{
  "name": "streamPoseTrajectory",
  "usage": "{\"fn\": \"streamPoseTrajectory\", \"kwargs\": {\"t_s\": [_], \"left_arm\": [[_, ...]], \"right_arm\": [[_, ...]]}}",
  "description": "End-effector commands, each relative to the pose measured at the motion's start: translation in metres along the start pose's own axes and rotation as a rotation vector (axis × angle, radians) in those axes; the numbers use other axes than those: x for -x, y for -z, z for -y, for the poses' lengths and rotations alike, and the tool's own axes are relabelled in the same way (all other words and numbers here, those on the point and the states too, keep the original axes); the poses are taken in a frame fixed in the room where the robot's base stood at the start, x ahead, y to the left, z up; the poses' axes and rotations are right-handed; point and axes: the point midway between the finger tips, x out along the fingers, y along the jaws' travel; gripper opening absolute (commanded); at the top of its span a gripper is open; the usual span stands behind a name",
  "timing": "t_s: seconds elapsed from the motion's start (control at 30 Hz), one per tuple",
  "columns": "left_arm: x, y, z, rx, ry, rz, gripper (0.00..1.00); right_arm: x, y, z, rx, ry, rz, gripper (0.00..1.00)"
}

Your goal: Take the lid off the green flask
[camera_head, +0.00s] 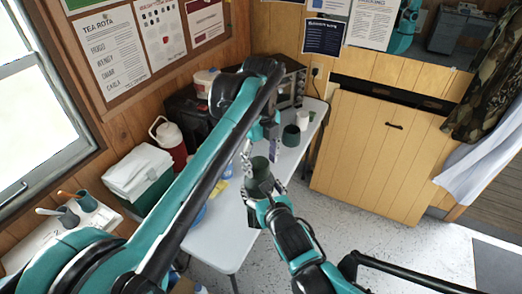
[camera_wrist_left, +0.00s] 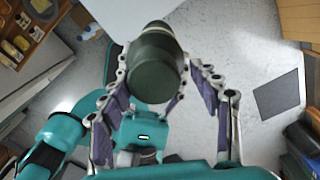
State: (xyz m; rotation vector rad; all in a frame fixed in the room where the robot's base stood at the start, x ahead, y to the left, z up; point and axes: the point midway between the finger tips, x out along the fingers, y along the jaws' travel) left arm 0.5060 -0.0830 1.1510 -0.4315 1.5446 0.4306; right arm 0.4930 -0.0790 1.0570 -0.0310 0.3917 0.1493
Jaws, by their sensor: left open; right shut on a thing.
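The green flask (camera_head: 260,183) is held up over the near part of the table by my right gripper (camera_head: 263,196), which is shut around its body. Its dark green lid (camera_wrist_left: 155,82) faces the camera in the left wrist view, where the flask shows between my open left gripper's fingers (camera_wrist_left: 158,68). In the head view, my left gripper (camera_head: 259,158) is just above the flask, pointing down. The fingers stand to either side of the lid; whether they touch it I cannot tell. The right gripper's fingertips are mostly hidden.
The white table (camera_head: 225,240) stands below. A dark green cup (camera_head: 291,135) and a white cup (camera_head: 303,119) are on it at the back. A red jug (camera_head: 169,137) and a green cool box (camera_head: 142,180) stand at left.

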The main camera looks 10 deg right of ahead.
Motion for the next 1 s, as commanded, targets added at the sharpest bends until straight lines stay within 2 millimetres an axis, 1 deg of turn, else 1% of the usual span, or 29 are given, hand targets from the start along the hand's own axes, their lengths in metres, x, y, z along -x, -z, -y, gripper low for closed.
{"fn": "streamPoseTrajectory", "kwargs": {"t_s": [0.1,0.37,0.4,0.47,0.5,0.57,0.73,0.8,0.87,0.97,1.0], "left_arm": [[-0.0059,0.0002,-0.0002,0.0,0.0,0.0,0.62],[-0.0068,0.0001,-0.0003,0.001,0.0,0.0,0.62],[-0.0067,0.0001,-0.0002,0.001,0.0,0.0,0.52],[-0.0067,0.0001,-0.0003,0.001,0.0,0.0,0.36],[-0.0067,0.0,0.0,0.001,0.001,0.001,0.26],[-0.0068,0.0,0.0006,0.0,0.003,0.001,0.11],[-0.0071,0.0,0.0021,0.009,0.006,0.001,0.11],[-0.0072,0.0,0.0024,0.056,0.007,0.001,0.11],[-0.0072,-0.0002,0.0027,0.14,0.007,0.0,0.11],[-0.0072,-0.0009,0.0029,0.355,0.007,-0.001,0.11],[-0.0072,-0.0012,0.0029,0.453,0.007,-0.002,0.11]], "right_arm": [[0.0,-0.0007,-0.0001,0.0,0.0,0.002,0.0],[0.0,-0.0007,-0.0001,0.0,0.0,0.002,0.0],[0.0,-0.0007,-0.0001,0.0,0.0,0.002,0.0],[0.0,-0.0007,-0.0002,0.0,0.0,0.002,0.0],[0.0,-0.0007,-0.0003,0.001,-0.001,0.002,0.0],[0.0001,-0.0008,-0.0006,0.001,-0.001,0.002,0.0],[0.0003,-0.0009,-0.0017,0.003,-0.004,0.004,0.0],[0.0004,-0.001,-0.0021,0.003,-0.005,0.004,0.0],[0.0005,-0.001,-0.0024,0.003,-0.006,0.005,0.0],[0.0006,-0.0012,-0.0028,0.004,-0.007,0.005,0.0],[0.0006,-0.0012,-0.0029,0.004,-0.007,0.006,0.0]]}}
